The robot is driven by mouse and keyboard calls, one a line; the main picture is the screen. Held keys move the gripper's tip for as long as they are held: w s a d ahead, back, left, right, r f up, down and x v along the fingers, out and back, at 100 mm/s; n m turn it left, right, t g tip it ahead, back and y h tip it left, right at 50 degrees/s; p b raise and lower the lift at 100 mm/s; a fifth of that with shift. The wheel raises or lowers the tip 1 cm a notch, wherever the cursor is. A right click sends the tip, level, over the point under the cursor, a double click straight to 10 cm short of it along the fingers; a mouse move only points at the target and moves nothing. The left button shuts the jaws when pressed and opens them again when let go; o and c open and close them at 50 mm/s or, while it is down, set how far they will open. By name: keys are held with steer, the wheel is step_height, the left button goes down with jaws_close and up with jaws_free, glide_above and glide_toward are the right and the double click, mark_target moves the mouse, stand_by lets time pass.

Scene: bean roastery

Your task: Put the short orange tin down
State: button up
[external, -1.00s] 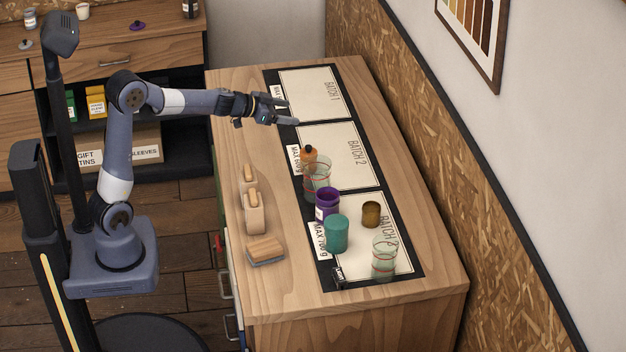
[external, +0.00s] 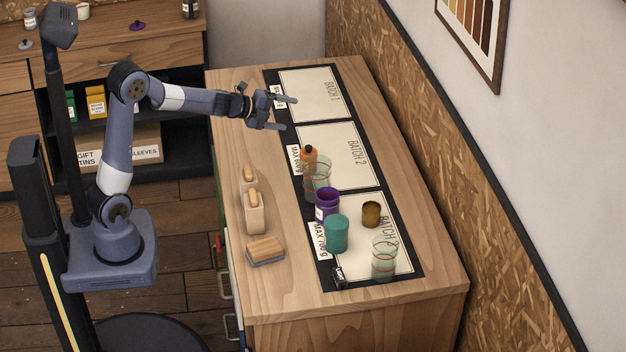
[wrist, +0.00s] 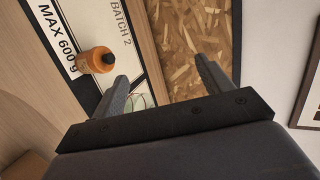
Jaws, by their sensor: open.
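The short orange tin (external: 310,154), with a black knob on top, stands upright on the BATCH 2 area near its MAX 600 g label. A clear glass jar (external: 317,178) in front partly hides it in the external view. In the wrist view the tin (wrist: 95,61) shows left of the left finger, apart from it. My gripper (external: 290,113) is open and empty, above the counter near the border of BATCH 1 and BATCH 2. Its two spread fingers (wrist: 162,74) have nothing between them.
A purple tin (external: 327,204), a teal tin (external: 336,234), a brown jar (external: 371,214) and a greenish glass (external: 384,260) stand nearer the front. Wooden blocks or brushes (external: 254,213) stand along the left edge. The BATCH 1 area (external: 306,92) is clear.

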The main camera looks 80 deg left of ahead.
mark_target(305, 152)
step_height(305, 152, down, 13)
steer(key=s+m+p, duration=0.1)
steer(key=m+p, duration=0.2)
steer(key=m, duration=1.5)
steer(key=shift+p+x, duration=1.2)
steer(key=shift+x, duration=2.55)
steer(key=shift+a+r, duration=0.1)
steer(key=shift+r, duration=0.05)
steer(key=c, duration=1.1)
steer(key=shift+c, duration=0.2)
